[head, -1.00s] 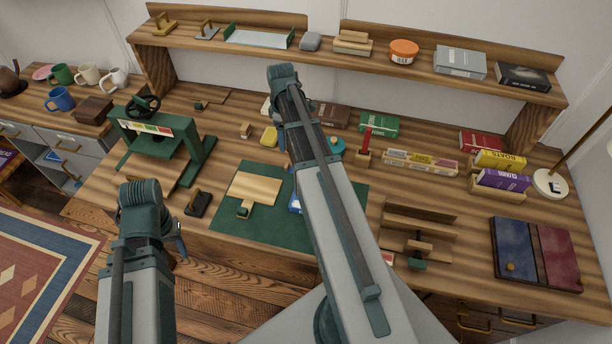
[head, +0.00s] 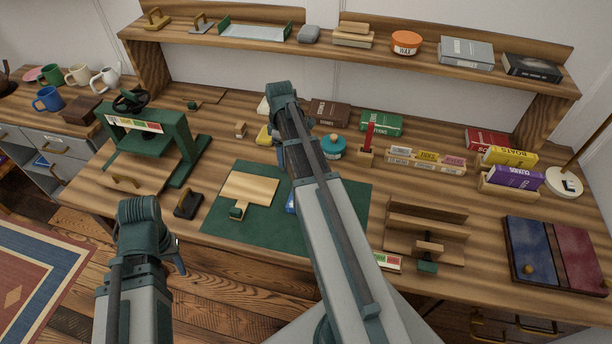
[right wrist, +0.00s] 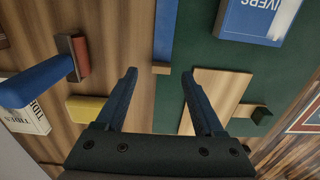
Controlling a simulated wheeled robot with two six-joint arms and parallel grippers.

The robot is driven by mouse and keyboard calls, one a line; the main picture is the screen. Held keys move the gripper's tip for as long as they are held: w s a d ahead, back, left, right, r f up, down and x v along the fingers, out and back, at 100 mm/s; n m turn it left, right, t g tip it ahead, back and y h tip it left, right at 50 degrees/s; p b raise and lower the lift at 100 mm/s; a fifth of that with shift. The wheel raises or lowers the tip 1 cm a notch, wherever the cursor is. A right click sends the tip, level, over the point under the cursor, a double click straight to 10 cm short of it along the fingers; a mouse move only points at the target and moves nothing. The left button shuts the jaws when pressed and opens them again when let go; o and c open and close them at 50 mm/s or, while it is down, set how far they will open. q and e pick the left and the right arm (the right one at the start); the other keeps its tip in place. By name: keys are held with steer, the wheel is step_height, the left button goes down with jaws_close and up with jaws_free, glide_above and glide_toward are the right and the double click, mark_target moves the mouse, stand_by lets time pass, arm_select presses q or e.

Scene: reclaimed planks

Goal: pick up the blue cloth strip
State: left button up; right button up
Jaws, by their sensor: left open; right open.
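A narrow flat dark blue strip (right wrist: 165,30) with a wooden end shows in the right wrist view, along the edge of the green mat (right wrist: 239,65). It appears to be the blue cloth strip; in the head view my right arm hides it. My right gripper (right wrist: 159,75) is open and empty, with the strip's wooden end appearing between and just beyond its fingertips. I cannot tell the height between them. My left gripper (head: 178,258) is open, low in front of the bench and away from the strip.
On the mat lie a blue book (right wrist: 258,20) and a wooden board (right wrist: 215,92). A blue rounded object (right wrist: 38,82) and a yellow block (right wrist: 85,108) are near the right gripper. A green press (head: 160,140) stands left, a wooden stand (head: 425,235) right. A shelf (head: 340,55) spans the back.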

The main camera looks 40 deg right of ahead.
step_height(320, 180, down, 4)
steer(key=b, duration=0.2)
steer(key=shift+r+b, duration=0.2)
steer(key=shift+b, duration=0.15)
steer(key=shift+r, duration=0.1)
jaws_close()
